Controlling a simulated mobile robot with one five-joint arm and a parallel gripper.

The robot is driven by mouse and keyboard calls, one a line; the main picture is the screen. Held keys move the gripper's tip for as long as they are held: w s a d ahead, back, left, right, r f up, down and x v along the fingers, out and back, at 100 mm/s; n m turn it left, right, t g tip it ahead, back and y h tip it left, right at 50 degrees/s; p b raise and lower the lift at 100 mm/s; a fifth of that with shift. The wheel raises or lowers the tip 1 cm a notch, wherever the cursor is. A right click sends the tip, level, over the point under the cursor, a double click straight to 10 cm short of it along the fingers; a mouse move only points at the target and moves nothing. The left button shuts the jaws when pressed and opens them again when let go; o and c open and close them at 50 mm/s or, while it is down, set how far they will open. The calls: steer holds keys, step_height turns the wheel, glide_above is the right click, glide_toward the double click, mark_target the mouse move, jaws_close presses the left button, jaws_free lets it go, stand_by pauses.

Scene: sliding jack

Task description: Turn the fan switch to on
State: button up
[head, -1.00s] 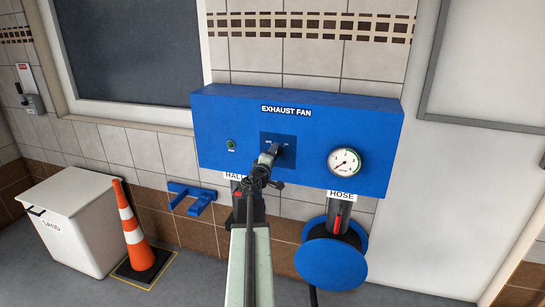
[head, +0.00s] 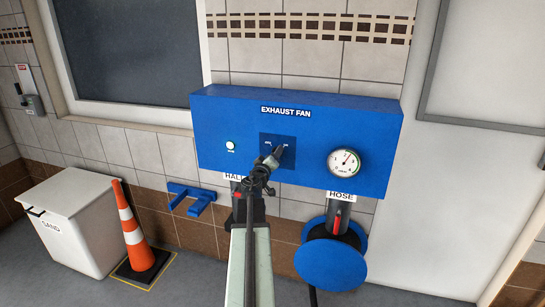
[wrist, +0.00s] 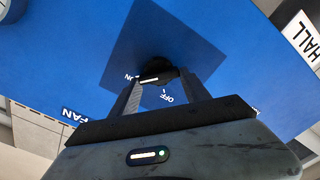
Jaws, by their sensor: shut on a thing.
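The fan switch is a black knob (wrist: 157,68) on a dark blue square plate (head: 265,138) under the words EXHAUST FAN. In the wrist view its white mark points toward the ON label. The OFF label is lower and to the right of it there. My gripper (wrist: 160,82) is shut on the knob, one finger on each side. In the head view my gripper (head: 275,156) covers most of the knob. The lamp (head: 230,146) left of the plate is lit pale green. The gauge (head: 343,162) needle points up and slightly right.
The blue fan box (head: 220,115) is on the tiled wall. Below it are a HALL handle, partly behind my arm, a HOSE lever (head: 338,220) and a blue round disc (head: 330,265). A cone (head: 131,225) and white sand bin (head: 85,220) stand left.

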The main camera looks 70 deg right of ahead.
stand_by(0.4)
steer(key=o, duration=1.4)
steer(key=shift+s+d, duration=0.1)
steer(key=a, duration=0.8)
steer(key=shift+s, duration=0.2)
